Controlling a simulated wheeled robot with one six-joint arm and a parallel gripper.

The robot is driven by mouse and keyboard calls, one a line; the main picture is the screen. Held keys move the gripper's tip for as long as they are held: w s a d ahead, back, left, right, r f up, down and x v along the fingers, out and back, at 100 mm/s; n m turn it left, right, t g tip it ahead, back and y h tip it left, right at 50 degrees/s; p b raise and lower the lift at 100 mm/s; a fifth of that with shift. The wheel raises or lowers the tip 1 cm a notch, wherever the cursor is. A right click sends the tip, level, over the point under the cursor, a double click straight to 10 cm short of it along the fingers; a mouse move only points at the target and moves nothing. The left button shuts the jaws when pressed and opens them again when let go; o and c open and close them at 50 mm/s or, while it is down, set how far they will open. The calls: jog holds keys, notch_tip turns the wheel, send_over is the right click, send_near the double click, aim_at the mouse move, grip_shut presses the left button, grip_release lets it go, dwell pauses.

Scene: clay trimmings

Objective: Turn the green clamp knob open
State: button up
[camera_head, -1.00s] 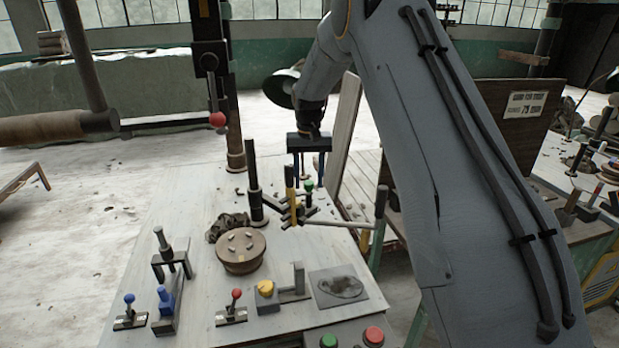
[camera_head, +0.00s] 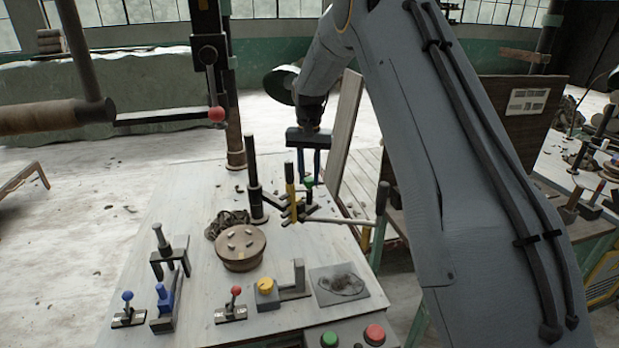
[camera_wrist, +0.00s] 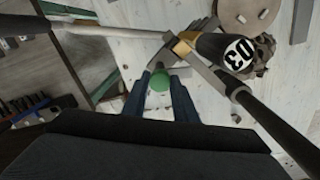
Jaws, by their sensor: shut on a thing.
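The green clamp knob (camera_head: 309,182) is small and stands among the dark metal arms at the back right of the work table. My gripper (camera_head: 308,170) reaches down over it with blue fingers. In the wrist view the green knob (camera_wrist: 160,82) sits between the two blue fingertips of my gripper (camera_wrist: 159,90), which are shut on it. The lower part of the knob and its clamp are partly hidden by the fingers.
A black post (camera_head: 254,180) and a long lever (camera_head: 381,205) stand close to the knob. A round wooden disc (camera_head: 241,247), a red-knobbed toggle (camera_head: 235,292) and blue-handled clamps (camera_head: 164,298) are nearer the front. A leaning board (camera_head: 347,120) is behind, right of my gripper.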

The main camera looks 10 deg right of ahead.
aim_at(309, 179)
jog(key=m+b, duration=0.1)
jog(key=m, duration=0.3)
jog(key=shift+w+r+m+b, duration=0.1)
jog(key=shift+m+b, duration=0.35)
jog(key=shift+m, duration=1.25)
jog(key=o, duration=1)
jog(key=shift+o, duration=0.2)
jog(key=shift+r+b, duration=1.25)
jog(key=shift+r, duration=2.65)
jog(key=s+f+n, duration=0.4)
jog(key=s, duration=0.7)
jog(key=s+f+n, duration=0.4)
jog(key=s, duration=0.8)
jog(key=s+f+n+t, duration=0.1)
jog(key=s+f+n, duration=0.3)
jog(key=s, duration=0.8)
